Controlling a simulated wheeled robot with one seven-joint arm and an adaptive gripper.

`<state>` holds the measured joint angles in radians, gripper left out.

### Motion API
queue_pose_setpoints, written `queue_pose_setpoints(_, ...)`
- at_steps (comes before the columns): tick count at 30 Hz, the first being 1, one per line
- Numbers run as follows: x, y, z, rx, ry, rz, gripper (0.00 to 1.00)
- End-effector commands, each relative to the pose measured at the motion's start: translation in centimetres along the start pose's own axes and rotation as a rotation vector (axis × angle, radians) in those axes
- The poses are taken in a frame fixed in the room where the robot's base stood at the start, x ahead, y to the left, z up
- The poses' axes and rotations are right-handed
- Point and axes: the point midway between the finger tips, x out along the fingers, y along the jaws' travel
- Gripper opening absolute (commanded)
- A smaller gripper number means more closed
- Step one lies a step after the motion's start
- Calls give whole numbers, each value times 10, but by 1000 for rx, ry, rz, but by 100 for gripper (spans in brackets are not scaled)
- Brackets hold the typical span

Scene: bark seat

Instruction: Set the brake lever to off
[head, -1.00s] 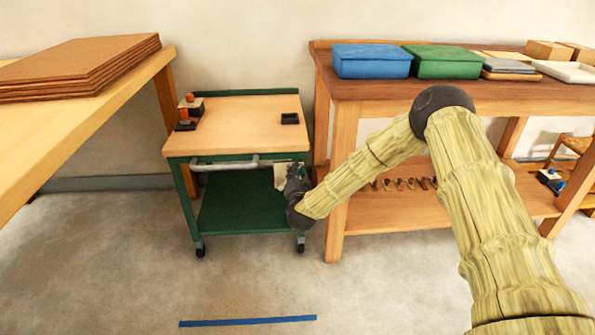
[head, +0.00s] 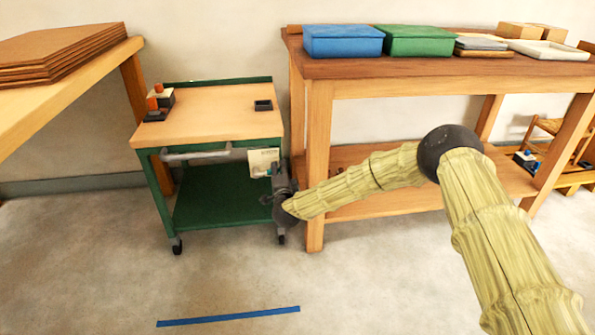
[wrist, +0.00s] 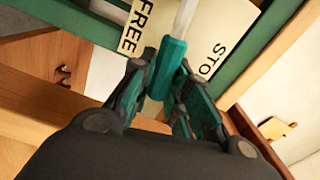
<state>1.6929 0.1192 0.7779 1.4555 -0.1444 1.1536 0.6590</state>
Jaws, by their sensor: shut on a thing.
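The brake lever (wrist: 182,22) is a pale rod with a teal grip (wrist: 168,62), in front of a cream plate (wrist: 205,38) lettered "FREE" and "STO", the rest cut off. In the wrist view the rod runs between the two words. My gripper (wrist: 163,78) is shut on the teal grip, one finger on each side. In the head view my gripper (head: 272,178) is at the right front leg of the green cart (head: 205,131), beside the same plate (head: 260,158). The lever is too small there to read its position.
A wooden workbench (head: 318,150) stands close on the cart's right, with blue (head: 342,41) and green (head: 418,41) boxes on top. A wooden table (head: 60,95) is at the left. The floor in front is clear apart from flat blue tape (head: 228,317).

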Motion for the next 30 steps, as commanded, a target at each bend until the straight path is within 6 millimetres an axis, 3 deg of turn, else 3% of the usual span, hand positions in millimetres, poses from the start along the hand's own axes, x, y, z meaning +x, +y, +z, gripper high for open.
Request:
queue_pose_setpoints(6, 2, -1, 11, 18, -10, -3, 0)
queue_pose_setpoints(15, 1, 0, 10, 19, -11, -2, 0)
queue_pose_setpoints(16, 1, 0, 10, 19, -11, -2, 19)
queue_pose_setpoints(19, 1, 0, 10, 19, -10, -2, 38)
queue_pose_setpoints(30, -1, 0, 9, 18, -10, -2, 40)
